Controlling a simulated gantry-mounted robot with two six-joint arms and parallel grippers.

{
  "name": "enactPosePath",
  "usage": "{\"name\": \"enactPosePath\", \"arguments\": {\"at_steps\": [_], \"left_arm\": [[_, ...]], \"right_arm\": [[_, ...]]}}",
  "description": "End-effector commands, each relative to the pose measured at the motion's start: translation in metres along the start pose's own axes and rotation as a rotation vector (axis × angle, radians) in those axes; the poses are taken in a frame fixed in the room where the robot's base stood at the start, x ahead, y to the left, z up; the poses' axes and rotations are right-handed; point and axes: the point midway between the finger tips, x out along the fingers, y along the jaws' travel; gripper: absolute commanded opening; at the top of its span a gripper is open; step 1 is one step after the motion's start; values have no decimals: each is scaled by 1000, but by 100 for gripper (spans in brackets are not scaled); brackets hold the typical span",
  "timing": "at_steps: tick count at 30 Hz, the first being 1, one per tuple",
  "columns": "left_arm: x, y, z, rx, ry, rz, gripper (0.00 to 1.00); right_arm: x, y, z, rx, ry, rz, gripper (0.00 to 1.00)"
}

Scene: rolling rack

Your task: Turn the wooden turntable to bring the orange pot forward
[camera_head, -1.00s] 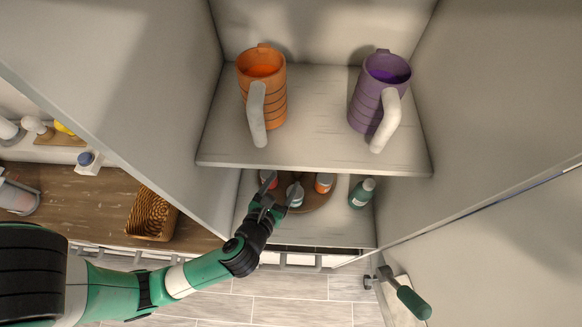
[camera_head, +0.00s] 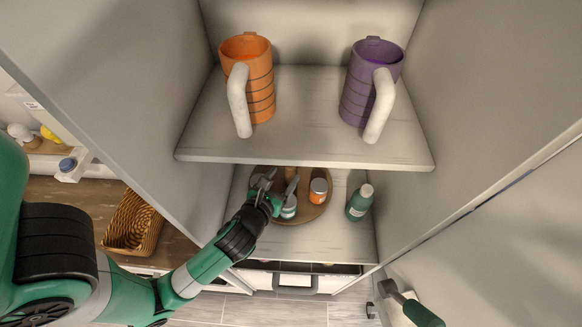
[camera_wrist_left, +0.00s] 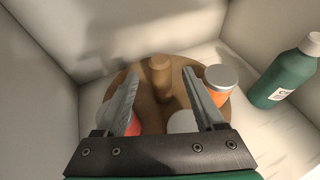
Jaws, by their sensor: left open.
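The round wooden turntable (camera_head: 300,211) sits on the lower shelf under the upper shelf board, with a wooden post (camera_wrist_left: 160,78) at its middle. The orange pot (camera_head: 319,191), with a grey lid, stands on its right side; it also shows in the left wrist view (camera_wrist_left: 221,88), just right of the right finger. A red pot (camera_wrist_left: 133,127) is partly hidden by the left finger. A pale-lidded pot (camera_head: 289,207) stands near the front, partly behind the gripper. My left gripper (camera_head: 278,183) is open over the turntable, its fingers apart on either side of the post's line in the wrist view.
A green bottle (camera_head: 359,203) stands right of the turntable. Orange (camera_head: 262,85) and purple (camera_head: 356,97) mugs stand on the upper shelf (camera_head: 300,150) overhead. Side walls close in the shelf. A wicker basket (camera_head: 133,226) is outside at left, and a green-ended handle (camera_head: 420,313) at lower right.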

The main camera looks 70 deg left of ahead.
Motion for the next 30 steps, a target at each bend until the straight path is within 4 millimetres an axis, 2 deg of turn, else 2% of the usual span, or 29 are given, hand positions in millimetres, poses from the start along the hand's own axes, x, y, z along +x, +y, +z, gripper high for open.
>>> {"name": "enactPosePath", "arguments": {"at_steps": [3, 9, 19, 30], "left_arm": [[27, 1, 0, -2, 0, 4, 70], [55, 0, -1, 1, 0, 1, 70], [59, 0, 0, 1, 0, -1, 69], [59, 0, 0, 1, 0, -1, 2]], "right_arm": [[-2, 0, 2, 0, 0, 0, 50], [-4, 0, 4, 0, 0, 0, 50], [-4, 0, 4, 0, 0, 0, 50], [-4, 0, 4, 0, 0, 0, 50]]}}
